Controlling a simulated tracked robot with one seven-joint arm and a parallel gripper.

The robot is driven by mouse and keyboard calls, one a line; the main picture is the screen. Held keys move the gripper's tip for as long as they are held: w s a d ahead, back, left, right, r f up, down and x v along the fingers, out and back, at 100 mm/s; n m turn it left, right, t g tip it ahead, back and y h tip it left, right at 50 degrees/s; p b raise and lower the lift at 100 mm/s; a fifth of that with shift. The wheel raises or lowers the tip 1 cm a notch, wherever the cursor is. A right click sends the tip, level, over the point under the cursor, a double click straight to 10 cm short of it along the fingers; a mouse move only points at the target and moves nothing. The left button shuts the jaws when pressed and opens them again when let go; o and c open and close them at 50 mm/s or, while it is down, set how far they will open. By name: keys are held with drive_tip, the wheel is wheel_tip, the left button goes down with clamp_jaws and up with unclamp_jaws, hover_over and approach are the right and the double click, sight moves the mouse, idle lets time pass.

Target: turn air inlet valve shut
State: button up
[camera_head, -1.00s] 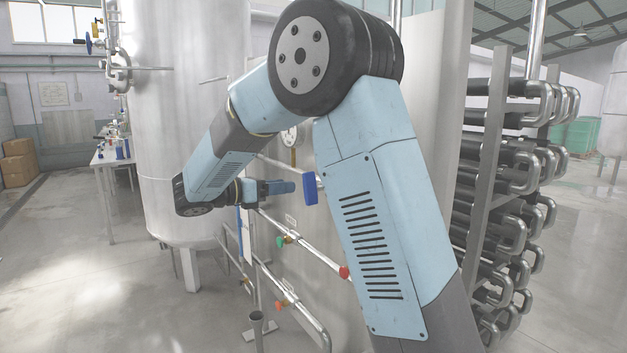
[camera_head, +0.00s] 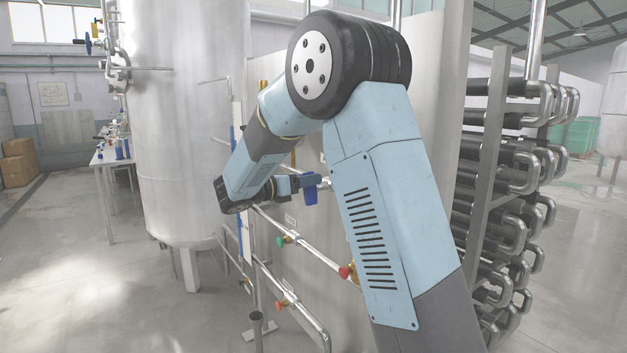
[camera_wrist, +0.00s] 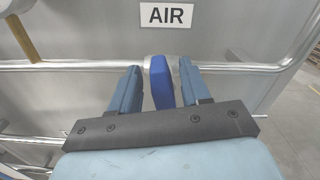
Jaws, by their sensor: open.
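The air inlet valve has a blue handle (camera_wrist: 162,83) on a horizontal steel pipe, under a white sign reading AIR (camera_wrist: 167,15). The handle also shows in the head view (camera_head: 310,195), hanging down at the tip of my gripper. In the wrist view my gripper (camera_wrist: 156,85) is open, with one blue finger on each side of the handle. A gap shows between the handle and the left finger; the right finger is closer to it. I cannot tell whether that finger touches it. The valve body is mostly hidden behind the handle.
Below are pipes with a green knob (camera_head: 280,241), a red knob (camera_head: 345,271) and another red knob (camera_head: 281,304). A large steel tank (camera_head: 185,120) stands left of my arm. A rack of stacked pipes (camera_head: 510,180) is at the right. The floor at left is open.

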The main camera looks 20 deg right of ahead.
drive_tip(key=shift+x, duration=1.2)
